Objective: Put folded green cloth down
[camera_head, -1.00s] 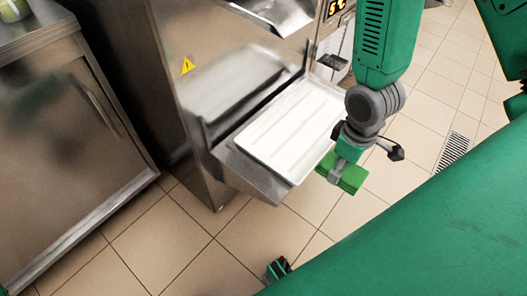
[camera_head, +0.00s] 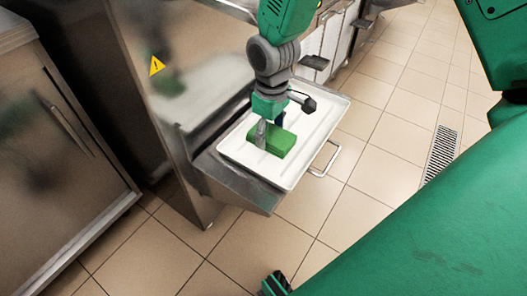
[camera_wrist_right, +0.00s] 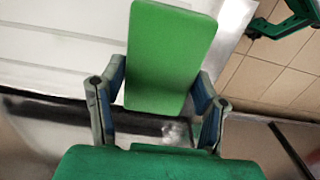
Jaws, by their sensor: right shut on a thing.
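The folded green cloth (camera_head: 276,141) is a flat, block-shaped bundle over the white tray (camera_head: 237,152) in the head view. My right gripper (camera_head: 266,132) reaches down from above, shut on the cloth. In the right wrist view the cloth (camera_wrist_right: 168,55) stands out between the two fingers of the right gripper (camera_wrist_right: 157,105). The white tray (camera_wrist_right: 60,45) is behind it to the left. I cannot tell whether the cloth touches the tray.
The tray rests on the steel shelf of a batch freezer (camera_head: 180,115) with a yellow warning sign (camera_head: 156,66). A steel cabinet (camera_head: 55,150) stands at the left. A wire handle (camera_head: 326,160) sticks out at the tray's right. Tiled floor with a drain grate (camera_head: 441,153) is clear at right.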

